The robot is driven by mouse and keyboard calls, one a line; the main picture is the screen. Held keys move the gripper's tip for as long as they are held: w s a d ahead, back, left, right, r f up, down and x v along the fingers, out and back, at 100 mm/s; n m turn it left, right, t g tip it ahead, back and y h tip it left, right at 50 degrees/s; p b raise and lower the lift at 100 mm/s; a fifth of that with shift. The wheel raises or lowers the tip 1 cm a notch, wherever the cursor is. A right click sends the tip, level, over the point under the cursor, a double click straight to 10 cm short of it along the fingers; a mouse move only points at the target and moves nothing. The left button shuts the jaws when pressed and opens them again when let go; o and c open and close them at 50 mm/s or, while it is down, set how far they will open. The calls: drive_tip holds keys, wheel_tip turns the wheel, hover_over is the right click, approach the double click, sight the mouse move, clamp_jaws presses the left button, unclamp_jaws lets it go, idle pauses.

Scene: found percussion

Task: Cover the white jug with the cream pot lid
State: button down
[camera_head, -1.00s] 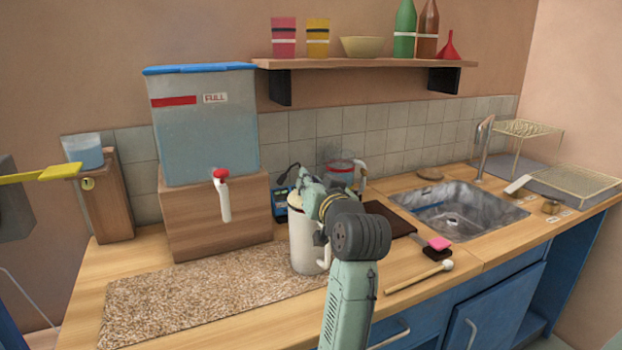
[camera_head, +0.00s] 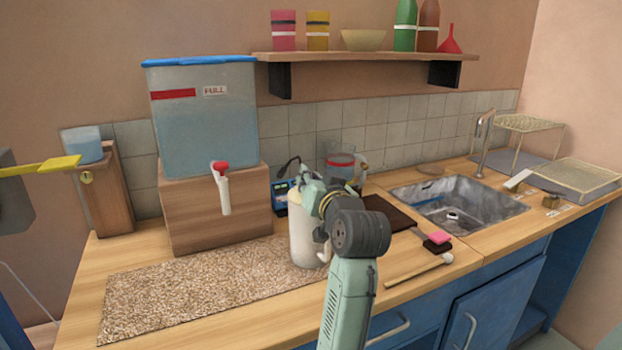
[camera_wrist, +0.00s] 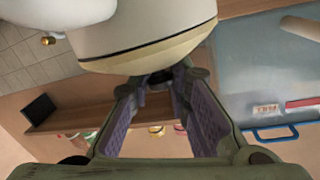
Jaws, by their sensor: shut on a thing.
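The white jug (camera_head: 304,241) stands on the right end of the speckled mat, its handle to the right. The cream pot lid (camera_wrist: 150,62) lies against the jug's dark-lined rim in the wrist view, where the jug (camera_wrist: 145,25) fills the upper part. My gripper (camera_wrist: 160,80) is shut on the lid's dark knob, between its purple-padded fingers. In the head view my gripper (camera_head: 304,186) is over the jug's top, and my wrist hides much of the lid. I cannot tell whether the lid sits fully flat on the rim.
The speckled mat (camera_head: 190,285) is clear to the left. The water dispenser (camera_head: 205,115) stands on a wooden box (camera_head: 213,215) behind. A glass jar (camera_head: 342,166) and dark board (camera_head: 390,212) are behind and right. A mallet (camera_head: 420,270) lies in front of the sink (camera_head: 455,208).

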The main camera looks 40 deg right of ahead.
drive_tip(key=c, duration=1.4)
unclamp_jaws()
drive_tip(key=shift+s, duration=0.1)
drive_tip(key=v, duration=1.2)
